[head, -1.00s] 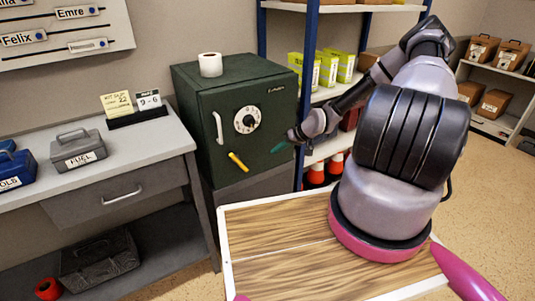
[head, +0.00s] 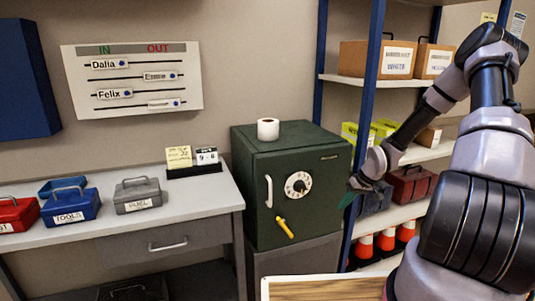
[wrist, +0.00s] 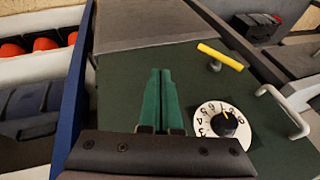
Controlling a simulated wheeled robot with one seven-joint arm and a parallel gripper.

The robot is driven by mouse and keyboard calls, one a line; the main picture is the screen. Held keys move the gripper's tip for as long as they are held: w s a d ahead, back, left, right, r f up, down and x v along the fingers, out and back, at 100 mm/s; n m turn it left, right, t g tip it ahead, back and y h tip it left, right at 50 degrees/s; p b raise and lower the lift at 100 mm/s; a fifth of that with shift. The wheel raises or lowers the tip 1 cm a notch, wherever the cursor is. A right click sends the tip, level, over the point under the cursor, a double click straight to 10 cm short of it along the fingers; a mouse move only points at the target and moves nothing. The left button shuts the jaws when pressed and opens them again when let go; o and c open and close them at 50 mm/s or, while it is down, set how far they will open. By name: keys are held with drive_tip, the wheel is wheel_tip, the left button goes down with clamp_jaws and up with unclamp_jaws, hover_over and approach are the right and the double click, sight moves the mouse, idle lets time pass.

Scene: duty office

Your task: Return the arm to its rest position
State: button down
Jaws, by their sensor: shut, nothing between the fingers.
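My arm rises at the right of the head view, bent at the elbow, with the forearm angled down to the left. My gripper (head: 350,197) points toward the right front edge of a dark green safe (head: 300,190). In the wrist view its two green fingers (wrist: 161,100) lie side by side, shut, with nothing between them. The safe's door, with a white dial (wrist: 222,121), a yellow lever (wrist: 220,56) and a pale handle (wrist: 284,111), fills much of the wrist view. The gap between fingers and safe is hard to judge.
A blue-posted shelf (head: 376,60) with boxes and orange cones stands beside the arm. A paper roll (head: 268,129) stands on the safe. A grey desk (head: 120,222) at left holds toolboxes. An in/out board (head: 130,82) hangs on the wall. A wooden top (head: 320,290) lies in front.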

drive_tip(key=s+d+r+m+h, duration=0.1)
drive_tip(key=s+r+h, duration=0.25)
drive_tip(key=r, duration=1.05)
drive_tip(key=s+d+r+m+h, duration=0.15)
drive_tip(key=s+r, duration=0.25)
drive_tip(key=r, duration=1)
drive_tip(key=s+a+r+m+t+y, duration=0.1)
drive_tip(key=s+a+r, duration=0.3)
drive_tip(key=s+r, duration=0.4)
drive_tip(key=s+a+r+m+t+y, duration=0.2)
drive_tip(key=s+r, duration=0.6)
drive_tip(key=s, duration=0.4)
drive_tip(key=a+m+t, duration=0.1)
drive_tip(key=a, duration=0.1)
drive_tip(key=shift+a+r, duration=0.25)
drive_tip(key=shift+a, duration=0.05)
drive_tip(key=shift+w, duration=0.1)
